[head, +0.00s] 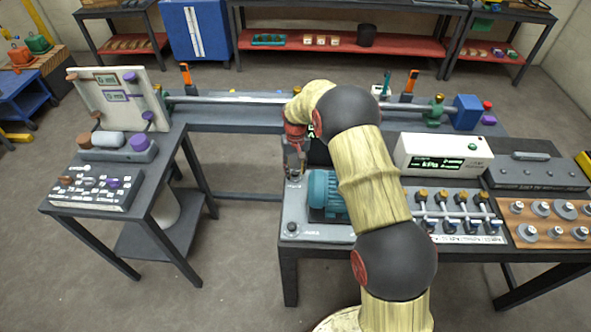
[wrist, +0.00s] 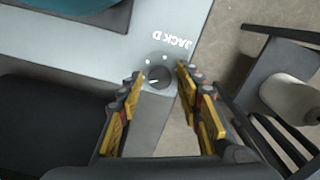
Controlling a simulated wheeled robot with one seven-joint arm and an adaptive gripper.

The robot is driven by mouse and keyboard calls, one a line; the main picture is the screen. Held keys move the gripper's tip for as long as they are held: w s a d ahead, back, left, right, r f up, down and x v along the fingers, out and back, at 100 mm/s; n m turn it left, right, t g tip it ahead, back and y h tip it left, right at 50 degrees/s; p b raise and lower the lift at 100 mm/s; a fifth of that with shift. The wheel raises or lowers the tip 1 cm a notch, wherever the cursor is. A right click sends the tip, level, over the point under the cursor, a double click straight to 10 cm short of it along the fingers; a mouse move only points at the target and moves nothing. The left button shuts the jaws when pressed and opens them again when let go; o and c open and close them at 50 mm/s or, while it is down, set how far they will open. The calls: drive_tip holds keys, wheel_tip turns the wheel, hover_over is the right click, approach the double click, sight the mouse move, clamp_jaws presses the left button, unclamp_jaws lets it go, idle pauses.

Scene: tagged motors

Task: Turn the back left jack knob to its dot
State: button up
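In the wrist view the round dark jack knob (wrist: 159,76) sits on the corner of a pale grey plate, beside the printed label "JACK D". A short white pointer line shows on the knob, toward the left of the picture. Two small white marks lie on the plate just past the knob. My gripper (wrist: 161,72) is open, with one yellow-padded finger on each side of the knob and its tips close to it. In the head view my gripper (head: 294,160) is over the back left corner of the plate and hides that knob.
A teal motor (head: 326,192) stands on the plate (head: 300,213), close to my gripper. Another dark knob (head: 291,227) is at the front left corner. A side table (head: 160,165) stands to the left, across a gap. A white display box (head: 443,154) is to the right.

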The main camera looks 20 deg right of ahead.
sight(296, 172)
drive_tip(key=shift+o, duration=0.4)
wheel_tip(296, 172, up, 12)
idle(0.5)
idle(0.3)
